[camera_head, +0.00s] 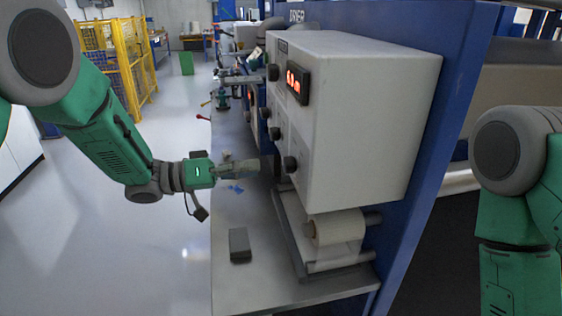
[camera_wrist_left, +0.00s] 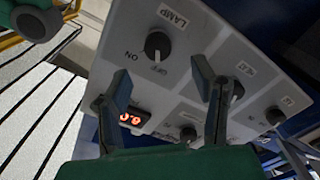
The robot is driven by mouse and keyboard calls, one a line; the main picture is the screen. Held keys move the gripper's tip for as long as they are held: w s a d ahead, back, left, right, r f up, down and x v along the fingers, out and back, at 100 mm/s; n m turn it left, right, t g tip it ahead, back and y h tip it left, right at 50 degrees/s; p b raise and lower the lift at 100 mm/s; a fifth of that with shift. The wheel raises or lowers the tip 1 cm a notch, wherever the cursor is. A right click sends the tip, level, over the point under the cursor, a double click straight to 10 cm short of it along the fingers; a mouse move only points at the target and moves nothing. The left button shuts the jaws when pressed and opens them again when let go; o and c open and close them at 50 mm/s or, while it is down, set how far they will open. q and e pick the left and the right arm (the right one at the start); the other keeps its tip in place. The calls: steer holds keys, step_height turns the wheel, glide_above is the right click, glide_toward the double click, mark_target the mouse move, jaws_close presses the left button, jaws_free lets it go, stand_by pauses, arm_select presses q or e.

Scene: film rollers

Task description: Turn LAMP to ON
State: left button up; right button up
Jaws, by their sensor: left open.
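The LAMP knob (camera_wrist_left: 157,45) is a round dark knob on the white control panel, beneath a LAMP label in the left wrist view. ON is printed to its left and OFF just below it. Its pale pointer mark appears to face OFF. My left gripper (camera_wrist_left: 161,76) is open, its two fingers spread on either side below the knob in that view, with nothing between them. In the head view my left gripper (camera_head: 248,165) is close to the panel's dark knobs; contact cannot be told. Only my right arm shows, at the right edge; its gripper is out of view.
The white control box (camera_head: 370,120) carries a red lit display (camera_head: 297,83) and several other knobs. A film roll (camera_head: 338,230) sits below it. A dark block (camera_head: 240,245) lies on the grey bench (camera_head: 275,290). Open floor lies to the left.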

mark_target(283, 167)
arm_select(q)
steer(key=p+x, duration=0.1)
steer(key=x, duration=0.7)
steer(key=shift+s, duration=0.15)
steer(key=shift+a, duration=0.5)
steer(key=shift+d, duration=0.1)
steer(key=c, duration=1.1)
steer(key=shift+s+d+r, duration=0.1)
steer(key=shift+s+d, duration=0.05)
steer(key=shift+d, duration=0.1)
